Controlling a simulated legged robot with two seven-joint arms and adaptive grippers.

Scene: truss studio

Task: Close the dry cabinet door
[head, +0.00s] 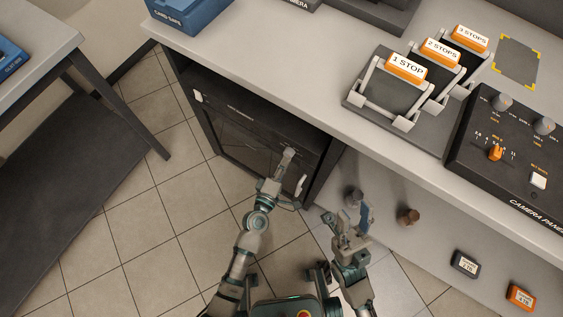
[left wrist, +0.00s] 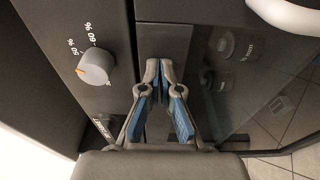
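The dark dry cabinet (head: 208,137) stands under the counter, with a control strip above a dark glass door (head: 245,148). A pale handle (head: 300,185) shows at the door's right side, and part of a white handle (left wrist: 290,14) is at the top right in the left wrist view. I cannot tell whether the door is flush with its frame. My left gripper (head: 289,153) is in front of the door's upper right part. In the left wrist view its fingertips (left wrist: 158,68) are together with nothing between them. My right gripper (head: 358,222) is right of the cabinet; its opening is unclear.
A grey dial (left wrist: 95,66) is on the control strip. The counter (head: 300,78) overhangs the cabinet and carries a stand with stop flags (head: 408,68) and a camera panel (head: 510,150). A side table (head: 40,45) is at left. Tiled floor (head: 150,220) is clear before the cabinet.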

